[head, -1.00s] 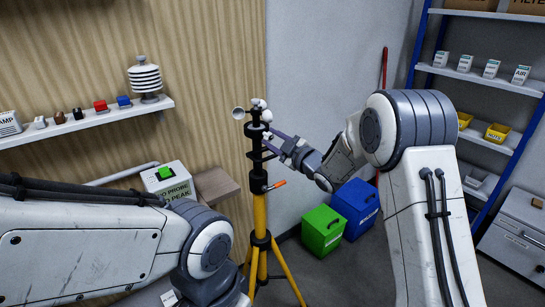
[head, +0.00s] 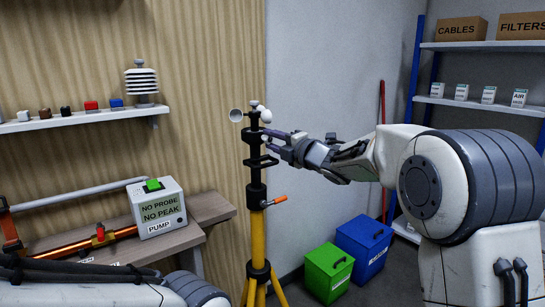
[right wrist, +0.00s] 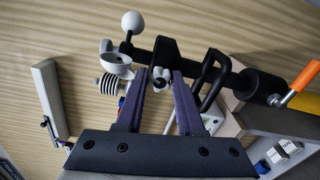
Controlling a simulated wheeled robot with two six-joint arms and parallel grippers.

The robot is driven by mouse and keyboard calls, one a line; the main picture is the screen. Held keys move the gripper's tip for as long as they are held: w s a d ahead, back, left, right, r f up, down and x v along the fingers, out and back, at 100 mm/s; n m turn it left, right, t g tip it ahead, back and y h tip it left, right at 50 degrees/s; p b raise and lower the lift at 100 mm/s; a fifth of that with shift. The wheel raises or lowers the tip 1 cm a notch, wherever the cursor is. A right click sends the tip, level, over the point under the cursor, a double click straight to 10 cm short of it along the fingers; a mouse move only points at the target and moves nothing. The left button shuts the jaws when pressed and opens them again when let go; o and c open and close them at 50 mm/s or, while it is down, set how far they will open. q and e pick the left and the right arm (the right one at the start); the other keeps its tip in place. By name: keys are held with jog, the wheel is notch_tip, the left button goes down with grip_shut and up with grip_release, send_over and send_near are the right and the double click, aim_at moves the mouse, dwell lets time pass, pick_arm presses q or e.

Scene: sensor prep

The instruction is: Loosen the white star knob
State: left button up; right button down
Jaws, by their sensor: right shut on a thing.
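The white star knob (right wrist: 161,82) sits on the side of the black mast head (head: 254,142) atop a yellow tripod (head: 258,235). In the head view the knob is small and mostly covered by the fingers. My right gripper (head: 268,140) reaches in from the right at the mast head. In the right wrist view its two purple fingers (right wrist: 159,82) are shut on the knob, one on each side. My left gripper is out of view; only part of my left arm shows at bottom left.
An orange-handled lever (head: 275,201) sticks out from the mast below the gripper. White cups (head: 236,115) sit at its top. A pump box (head: 158,208) stands on a bench at left. Green (head: 328,272) and blue (head: 363,248) bins stand on the floor to the right.

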jog(key=shift+n+b, duration=1.85)
jog(key=shift+n, duration=0.15)
jog(key=c, duration=0.5)
grip_release()
jog(key=b+v, duration=0.1)
jog(key=v, duration=0.9)
jog(key=shift+s+d, duration=0.15)
jog(key=shift+s, duration=0.05)
